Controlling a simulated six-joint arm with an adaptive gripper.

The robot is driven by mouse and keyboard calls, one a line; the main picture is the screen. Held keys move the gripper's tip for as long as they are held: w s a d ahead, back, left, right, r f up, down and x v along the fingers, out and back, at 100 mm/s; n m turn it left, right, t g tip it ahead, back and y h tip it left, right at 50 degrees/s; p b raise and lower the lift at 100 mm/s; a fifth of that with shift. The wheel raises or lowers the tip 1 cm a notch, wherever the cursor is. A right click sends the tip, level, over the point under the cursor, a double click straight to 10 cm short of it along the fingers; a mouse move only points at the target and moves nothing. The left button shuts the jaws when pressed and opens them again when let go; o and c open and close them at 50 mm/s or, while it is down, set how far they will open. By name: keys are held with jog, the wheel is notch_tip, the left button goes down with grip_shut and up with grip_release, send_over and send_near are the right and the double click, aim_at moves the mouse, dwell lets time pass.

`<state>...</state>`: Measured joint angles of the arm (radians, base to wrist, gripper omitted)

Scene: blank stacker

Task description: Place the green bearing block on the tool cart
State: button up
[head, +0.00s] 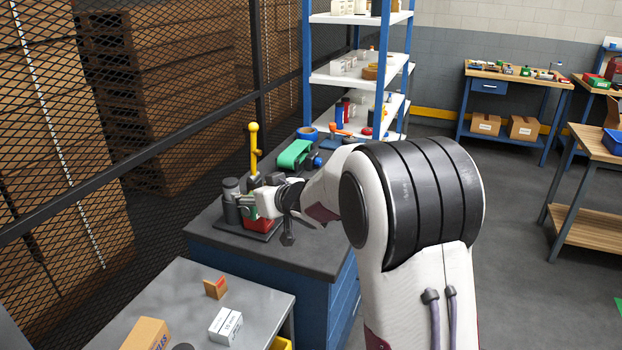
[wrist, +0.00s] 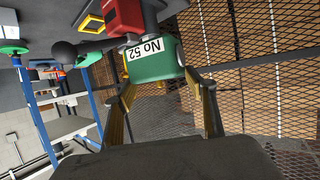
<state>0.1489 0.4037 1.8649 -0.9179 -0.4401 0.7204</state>
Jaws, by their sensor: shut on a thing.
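The green bearing block, labelled "No 52", is between my gripper's fingers in the wrist view (wrist: 152,66). In the head view only a small green part of it (head: 251,204) shows beside my gripper (head: 258,204). My gripper is shut on the block, with one finger at each side in the wrist view (wrist: 162,88). A red part (head: 260,225) sits just below it in the head view, on a dark fixture on the blue bench. A grey-topped stand (head: 190,290), possibly the tool cart, is at the lower left; its wheels are not visible.
The dark-topped blue bench (head: 310,257) carries a black cylinder (head: 231,200), a yellow-knobbed lever (head: 254,150) and a green belt-like item (head: 295,154). The grey stand holds a tan box (head: 147,335), a white box (head: 226,325) and a small brown piece (head: 215,287). Mesh fencing borders the left.

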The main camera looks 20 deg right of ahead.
jog(key=shift+y, duration=0.3)
jog(key=shift+w+d+r, duration=1.05)
jog(key=shift+w+d, duration=0.15)
jog(key=shift+d, duration=0.05)
jog(key=w+d+f+n+y, duration=0.1)
jog(key=w+d, duration=0.1)
jog(key=d, duration=1.8)
jog(key=shift+w+d+n, duration=0.15)
jog(key=shift+d+n, duration=0.1)
jog(key=shift+n, duration=0.15)
jog(key=shift+f, duration=0.15)
notch_tip(320, 180, down, 14)
jog(key=shift+f, duration=1.85)
jog(key=shift+f, duration=0.1)
